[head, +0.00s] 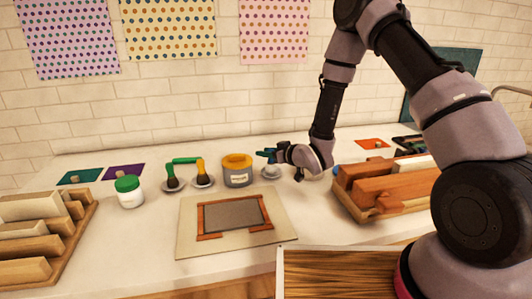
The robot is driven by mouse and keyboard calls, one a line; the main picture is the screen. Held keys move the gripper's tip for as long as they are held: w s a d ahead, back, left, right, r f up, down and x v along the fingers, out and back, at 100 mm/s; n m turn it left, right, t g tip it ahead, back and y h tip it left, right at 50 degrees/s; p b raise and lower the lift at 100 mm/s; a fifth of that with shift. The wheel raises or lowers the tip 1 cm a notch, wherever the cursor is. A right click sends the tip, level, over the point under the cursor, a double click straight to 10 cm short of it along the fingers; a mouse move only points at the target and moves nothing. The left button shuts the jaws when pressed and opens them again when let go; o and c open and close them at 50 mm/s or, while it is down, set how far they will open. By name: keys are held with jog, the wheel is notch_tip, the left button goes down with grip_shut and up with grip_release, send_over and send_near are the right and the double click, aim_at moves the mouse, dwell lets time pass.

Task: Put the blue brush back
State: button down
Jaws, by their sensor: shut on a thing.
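The blue brush (266,153) shows as a small blue and teal piece at the fingertips of my gripper (280,151). My gripper is shut on it and reaches in from the right. The brush is held above a small pale saucer (270,173) to the right of the grey pot with a yellow rim (237,172). The brush's lower end is too small to make out. A green brush (172,174) and a yellow-orange brush (200,171) stand on their own saucers left of the pot.
A framed grey panel (234,214) lies on a beige board (186,245) in front. A green-lidded white jar (130,193) stands left. Wooden blocks fill trays at left (60,245) and right (345,205). Bare counter lies between jar and board.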

jog(key=shift+f, duration=0.5)
dwell(0.3)
grip_release()
dwell(0.5)
dwell(0.5)
jog(key=shift+r, duration=4.5)
